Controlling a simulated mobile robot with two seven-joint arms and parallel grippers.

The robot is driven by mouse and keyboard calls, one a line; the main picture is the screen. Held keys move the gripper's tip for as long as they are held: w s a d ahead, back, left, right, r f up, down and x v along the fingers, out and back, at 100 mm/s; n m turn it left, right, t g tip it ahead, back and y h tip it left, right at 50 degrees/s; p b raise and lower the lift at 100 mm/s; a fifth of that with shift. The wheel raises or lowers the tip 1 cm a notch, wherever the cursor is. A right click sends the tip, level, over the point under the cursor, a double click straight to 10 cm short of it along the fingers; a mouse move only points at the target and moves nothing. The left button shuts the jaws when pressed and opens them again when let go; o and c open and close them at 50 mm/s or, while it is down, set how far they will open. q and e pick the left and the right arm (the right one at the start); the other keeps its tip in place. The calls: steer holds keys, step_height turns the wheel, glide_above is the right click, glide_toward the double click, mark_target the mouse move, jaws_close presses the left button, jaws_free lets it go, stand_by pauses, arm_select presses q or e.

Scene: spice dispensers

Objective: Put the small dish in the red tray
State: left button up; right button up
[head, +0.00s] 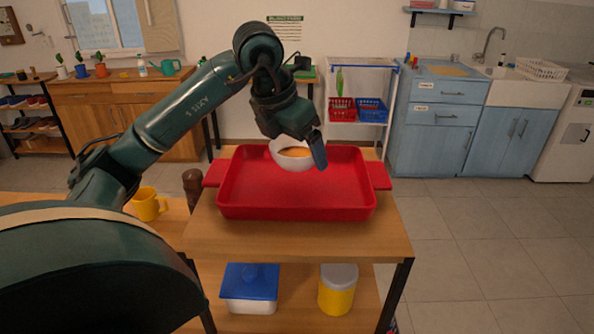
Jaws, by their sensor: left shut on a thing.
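The small dish (291,158) is a white bowl with something orange-brown inside. My left gripper (303,150) is shut on the dish and holds it over the far middle part of the red tray. The dish looks roughly level; I cannot tell whether it touches the tray floor. The red tray (296,211) is a wide rectangular dish with a handle at each end, resting on a wooden table. The gripper hides part of the dish. My right gripper is not in view.
A yellow mug (148,205) and a dark brown grinder (193,187) stand left of the tray. On the shelf below are a blue-lidded container (250,287) and a yellow jar (338,291). The wooden table (300,240) is bare in front of the tray.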

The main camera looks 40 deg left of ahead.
mark_target(297, 185)
arm_select(q)
steer(key=shift+f, duration=2.35)
steer(key=shift+f+b, duration=0.2)
steer(key=shift+b, duration=0.15)
steer(key=o, duration=0.8)
steer(key=p+v, duration=0.1)
steer(key=v, duration=1)
steer(key=shift+r, duration=0.3)
steer(key=shift+s+r, duration=0.2)
steer(key=shift+r, duration=0.15)
steer(key=shift+s+f, duration=0.1)
